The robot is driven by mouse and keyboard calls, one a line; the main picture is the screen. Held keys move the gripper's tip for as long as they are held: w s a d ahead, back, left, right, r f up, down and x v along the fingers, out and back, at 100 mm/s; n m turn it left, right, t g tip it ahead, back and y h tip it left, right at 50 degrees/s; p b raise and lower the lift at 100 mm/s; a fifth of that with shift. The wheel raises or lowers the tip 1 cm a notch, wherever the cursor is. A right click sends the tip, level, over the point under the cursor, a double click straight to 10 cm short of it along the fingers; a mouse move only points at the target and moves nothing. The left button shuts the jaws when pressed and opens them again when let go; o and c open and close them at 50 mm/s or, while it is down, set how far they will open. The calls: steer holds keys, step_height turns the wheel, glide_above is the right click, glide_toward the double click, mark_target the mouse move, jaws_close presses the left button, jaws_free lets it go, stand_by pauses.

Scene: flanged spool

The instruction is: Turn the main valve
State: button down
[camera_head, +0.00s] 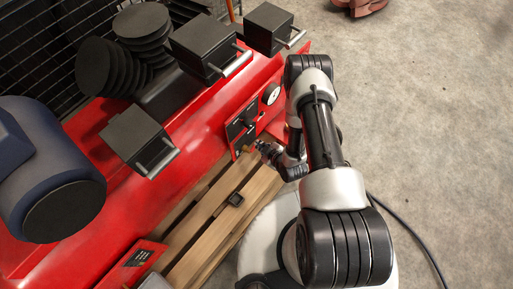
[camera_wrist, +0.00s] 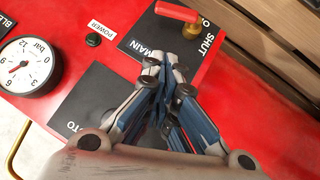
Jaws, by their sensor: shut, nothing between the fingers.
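The main valve (camera_wrist: 178,12) shows at the top of the wrist view as a red lever on a brass body, on a black plate (camera_wrist: 138,42) marked MAIN. The word SHUT and a partly visible label starting with O are right of the brass body. My gripper (camera_wrist: 163,62) is shut and empty, its fingertips in front of the plate below the lever and apart from it in the picture. In the head view my gripper (camera_head: 262,147) is beside the red panel; the valve is hard to make out there.
A pressure gauge (camera_wrist: 27,65) and a black POWER button (camera_wrist: 93,40) are left of the plate. A second black plate (camera_wrist: 82,105) is partly behind my gripper. In the head view, black boxes with metal handles (camera_head: 205,45) stand above the red machine (camera_head: 190,115). A wooden pallet (camera_head: 205,215) lies below.

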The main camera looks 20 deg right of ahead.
steer(key=w+f+b, duration=0.4)
steer(key=w+f, duration=0.2)
steer(key=f, duration=0.3)
steer(key=shift+w+a, duration=0.25)
steer(key=shift+r, duration=0.1)
